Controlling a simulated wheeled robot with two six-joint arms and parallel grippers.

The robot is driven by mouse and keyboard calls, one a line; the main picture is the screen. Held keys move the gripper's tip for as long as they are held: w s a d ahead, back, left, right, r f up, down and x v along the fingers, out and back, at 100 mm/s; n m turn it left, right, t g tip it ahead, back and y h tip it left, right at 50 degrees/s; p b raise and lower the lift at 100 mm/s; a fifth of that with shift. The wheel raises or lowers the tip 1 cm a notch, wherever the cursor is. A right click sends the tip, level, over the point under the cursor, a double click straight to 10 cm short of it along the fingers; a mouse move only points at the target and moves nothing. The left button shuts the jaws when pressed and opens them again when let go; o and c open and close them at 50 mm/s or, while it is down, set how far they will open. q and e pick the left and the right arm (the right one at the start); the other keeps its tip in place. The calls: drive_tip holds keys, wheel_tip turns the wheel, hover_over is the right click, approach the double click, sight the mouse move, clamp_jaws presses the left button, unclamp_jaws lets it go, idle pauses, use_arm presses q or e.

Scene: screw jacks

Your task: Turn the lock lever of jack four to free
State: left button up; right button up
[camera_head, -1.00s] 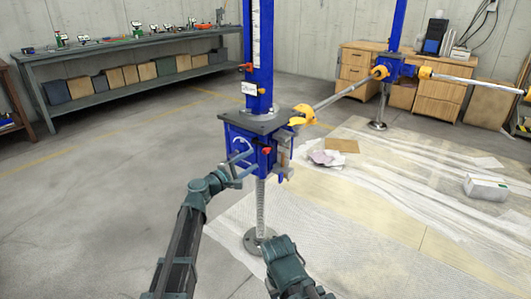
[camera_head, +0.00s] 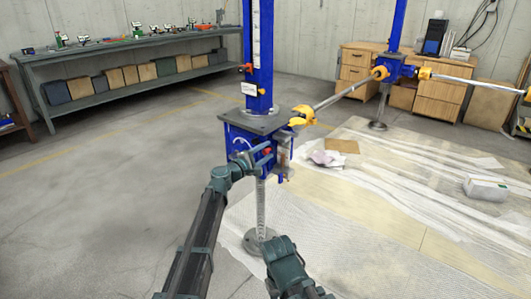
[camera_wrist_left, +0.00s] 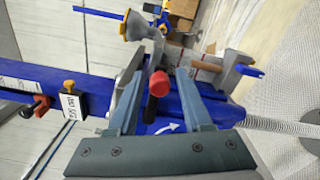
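The jack's blue gearbox (camera_head: 238,138) sits below a dark plate on a blue post. Its lock lever has a red knob (camera_head: 267,151), also seen in the left wrist view (camera_wrist_left: 159,83) with a dark stem. My left gripper (camera_head: 262,154) is at the front of the gearbox, close to the knob. In the left wrist view its two fingers (camera_wrist_left: 157,78) are apart, one on each side of the lever, with visible gaps. A white curved arrow (camera_wrist_left: 168,128) is marked on the blue face beside the lever. A right arm part (camera_head: 286,262) shows at the bottom, without fingers in sight.
A threaded screw (camera_head: 261,205) runs down to a round foot (camera_head: 258,240). A yellow coupling (camera_head: 302,115) joins a shaft to another blue jack (camera_head: 393,68). A white tag (camera_wrist_left: 71,104) hangs on the post. Plastic sheeting (camera_head: 300,215) covers the floor right; the left floor is clear.

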use_arm(q)
clamp_jaws()
idle(1.2)
